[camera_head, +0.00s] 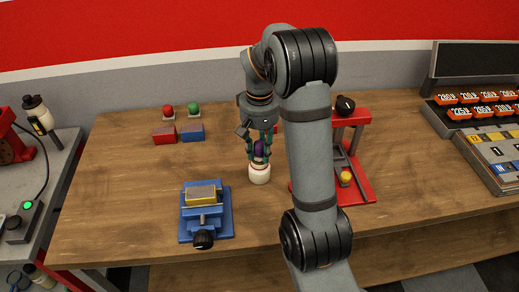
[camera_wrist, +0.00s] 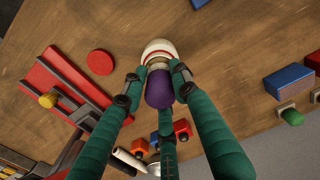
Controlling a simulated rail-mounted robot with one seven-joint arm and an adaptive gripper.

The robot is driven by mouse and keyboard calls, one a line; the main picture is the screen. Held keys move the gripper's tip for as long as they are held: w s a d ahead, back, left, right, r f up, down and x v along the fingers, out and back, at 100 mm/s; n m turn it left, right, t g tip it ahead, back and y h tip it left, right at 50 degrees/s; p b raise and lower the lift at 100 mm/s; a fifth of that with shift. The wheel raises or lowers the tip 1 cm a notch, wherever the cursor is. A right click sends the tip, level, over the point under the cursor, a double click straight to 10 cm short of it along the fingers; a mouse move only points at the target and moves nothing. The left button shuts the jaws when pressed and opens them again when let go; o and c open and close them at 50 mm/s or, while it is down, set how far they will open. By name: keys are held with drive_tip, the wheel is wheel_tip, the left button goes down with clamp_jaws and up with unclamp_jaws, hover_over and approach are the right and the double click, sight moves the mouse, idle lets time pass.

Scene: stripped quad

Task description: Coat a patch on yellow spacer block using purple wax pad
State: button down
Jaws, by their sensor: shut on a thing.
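The yellow spacer block (camera_head: 201,194) lies flat in the jaws of a small blue vise (camera_head: 188,232) at the front left of the table. My gripper (camera_head: 261,146) is to the right of the vise and farther back, pointing down. Its green fingers are shut on the purple wax pad (camera_head: 259,151), whose purple rounded part also shows in the wrist view (camera_wrist: 159,92). A cream round base (camera_head: 260,175) sits below the purple part, at or near the tabletop. I cannot tell whether it is joined to the pad. The block is not clearly visible in the wrist view.
A red fixture (camera_head: 364,190) with a yellow knob stands right, partly behind my arm. A red disc (camera_wrist: 100,62) lies near it. Red (camera_head: 164,134) and blue (camera_head: 192,132) blocks and two buttons are at the back left. The table between gripper and vise is clear.

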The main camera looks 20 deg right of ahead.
sight(260, 143)
drive_tip(key=shift+s+f+b, duration=0.1)
drive_tip(key=shift+f+b, duration=0.45)
drive_tip(key=shift+f, duration=0.05)
idle(1.6)
drive_tip(key=shift+r, duration=0.1)
wheel_tip(260, 143, up, 7)
drive_tip(key=p, duration=0.6)
idle(0.7)
